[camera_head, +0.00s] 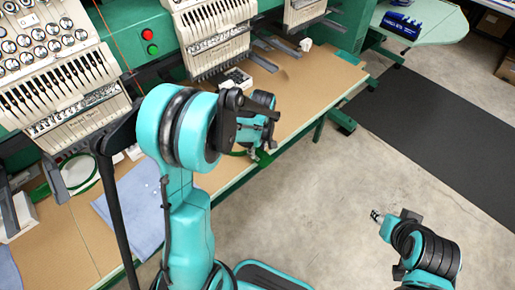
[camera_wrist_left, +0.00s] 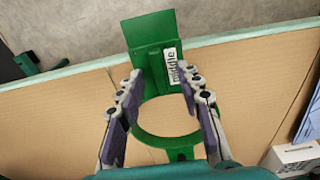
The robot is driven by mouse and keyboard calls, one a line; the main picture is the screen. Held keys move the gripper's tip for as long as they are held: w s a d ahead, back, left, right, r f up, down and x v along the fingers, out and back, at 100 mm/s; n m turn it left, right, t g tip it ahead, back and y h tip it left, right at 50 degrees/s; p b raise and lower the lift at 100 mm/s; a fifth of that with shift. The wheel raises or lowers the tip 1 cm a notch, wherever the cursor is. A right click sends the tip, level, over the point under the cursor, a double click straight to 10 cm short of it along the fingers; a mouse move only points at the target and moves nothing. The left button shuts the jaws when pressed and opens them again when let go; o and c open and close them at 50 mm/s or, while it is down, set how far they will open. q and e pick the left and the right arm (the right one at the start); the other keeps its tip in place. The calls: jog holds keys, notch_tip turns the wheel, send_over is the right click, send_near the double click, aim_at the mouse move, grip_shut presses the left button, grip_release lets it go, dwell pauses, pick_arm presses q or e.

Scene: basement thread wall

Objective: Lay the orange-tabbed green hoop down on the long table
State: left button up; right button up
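A green hoop (camera_wrist_left: 140,132) shows in the left wrist view as a ring between the fingers of my left gripper (camera_wrist_left: 162,78), with bare tabletop visible through it. The fingers stand apart on either side; I cannot tell whether they press on it. No orange tab is visible. A green block and plate (camera_wrist_left: 150,30) with a "middle" label lie beyond the ring at the fingertips. In the head view my left gripper (camera_head: 262,140) is over the long table (camera_head: 312,88), near its front edge, with a green arc (camera_head: 236,153) beside it. My right gripper (camera_head: 377,216) is over the floor.
Embroidery machine heads (camera_head: 218,40) stand along the table's back. Another green-rimmed hoop (camera_head: 66,182) with white fabric is at the left. Blue cloth (camera_head: 140,205) lies on the front left. A white box (camera_wrist_left: 292,158) is at the wrist view's lower right. Tabletop right of my gripper is clear.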

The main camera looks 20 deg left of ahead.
pick_arm(q)
notch_tip(320, 180, up, 12)
jog(key=s+d+r+m+t, duration=0.1)
jog(key=s+d+m+t, duration=0.2)
jog(key=s+m, duration=0.3)
jog(key=s+d+r+m+t, duration=0.1)
jog(key=s+d+m+t, duration=0.2)
jog(key=s+m, duration=0.4)
jog(key=shift+s+d+r+m+h, duration=0.35)
jog(key=shift+s+d, duration=0.25)
jog(key=shift+s, duration=0.65)
